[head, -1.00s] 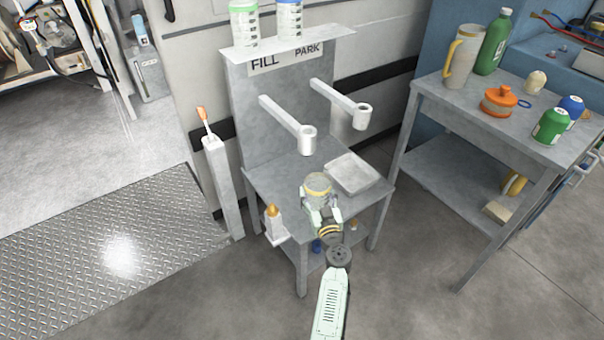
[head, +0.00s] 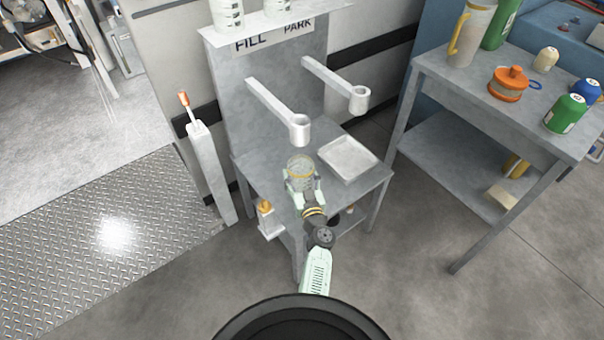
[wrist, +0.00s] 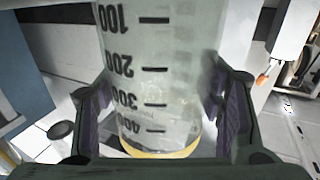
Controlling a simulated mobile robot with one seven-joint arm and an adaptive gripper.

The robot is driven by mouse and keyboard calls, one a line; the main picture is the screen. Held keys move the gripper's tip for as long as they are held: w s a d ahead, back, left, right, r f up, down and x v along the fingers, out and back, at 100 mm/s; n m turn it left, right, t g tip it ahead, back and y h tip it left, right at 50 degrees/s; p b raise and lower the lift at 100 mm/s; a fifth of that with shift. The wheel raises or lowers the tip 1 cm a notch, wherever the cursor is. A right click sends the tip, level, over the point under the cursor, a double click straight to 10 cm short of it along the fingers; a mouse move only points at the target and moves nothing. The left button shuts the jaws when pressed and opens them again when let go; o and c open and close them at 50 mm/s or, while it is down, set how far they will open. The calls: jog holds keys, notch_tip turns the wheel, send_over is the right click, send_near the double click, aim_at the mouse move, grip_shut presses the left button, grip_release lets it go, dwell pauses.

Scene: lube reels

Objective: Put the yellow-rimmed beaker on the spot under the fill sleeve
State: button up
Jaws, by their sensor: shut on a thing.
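My gripper (head: 302,188) is shut on the clear beaker (head: 300,168), which has a yellow rim. In the wrist view the beaker (wrist: 155,75) stands between the two fingers, with its scale marks facing the camera and its yellow band at the bottom of the picture. In the head view the fill sleeve (head: 299,128), a white ring on the end of the left arm under the FILL label, is just above and behind the beaker. The spot under the sleeve is hidden or cannot be made out. I cannot tell whether the beaker touches the stand's table (head: 262,165).
A second sleeve (head: 358,98) sticks out under PARK, and a shallow tray (head: 348,158) lies below it. A post with an orange-tipped lever (head: 184,100) stands left. A side table (head: 440,82) at right holds a jug (head: 470,38), bottles and an orange pot (head: 510,83).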

jog(key=shift+a+r, duration=0.1)
jog(key=shift+s, duration=0.1)
jog(key=shift+f+b, duration=0.35)
jog(key=shift+b, duration=0.15)
jog(key=shift+f+b, duration=0.35)
jog(key=shift+b, duration=0.25)
jog(key=o, duration=1.2)
jog(key=shift+c, duration=0.2)
jog(key=shift+r, duration=0.15)
